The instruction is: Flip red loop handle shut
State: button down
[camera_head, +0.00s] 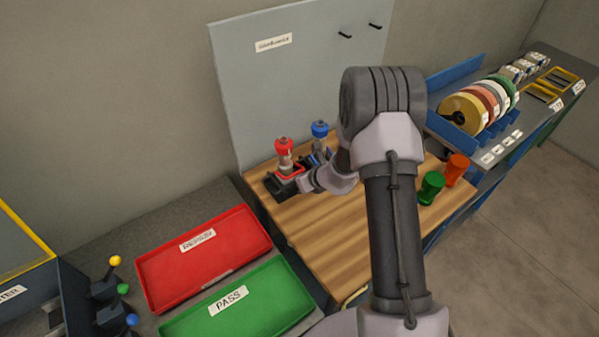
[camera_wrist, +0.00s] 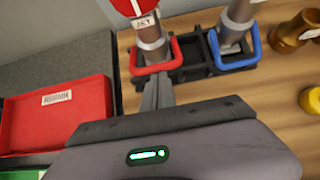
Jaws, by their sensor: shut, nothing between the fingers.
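The red loop handle (camera_wrist: 159,67) is a squarish red loop around the lower part of the red-topped metal pump (camera_wrist: 149,38), at top centre of the wrist view. In the head view, the red-topped pump (camera_head: 284,154) stands upright in a black base (camera_head: 273,187) on the wooden bench, with the red loop (camera_head: 290,175) low on it. My gripper (camera_wrist: 157,82) is shut and empty, its fingertips right at the loop's near bar. I cannot tell whether they touch it. In the head view my wrist hides part of the base, and the fingertips are hard to make out.
A blue-topped pump (camera_head: 319,135) with a blue loop handle (camera_wrist: 236,67) stands close to the right. Green (camera_head: 431,187) and orange (camera_head: 454,170) cups stand farther right. Red (camera_head: 160,285) and green (camera_head: 262,321) trays lie at left. A grey board (camera_head: 260,90) rises behind.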

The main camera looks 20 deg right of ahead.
jog(key=shift+w+r, duration=0.15)
jog(key=shift+r, duration=0.2)
jog(key=shift+r+p, duration=0.35)
jog(key=shift+r, duration=0.45)
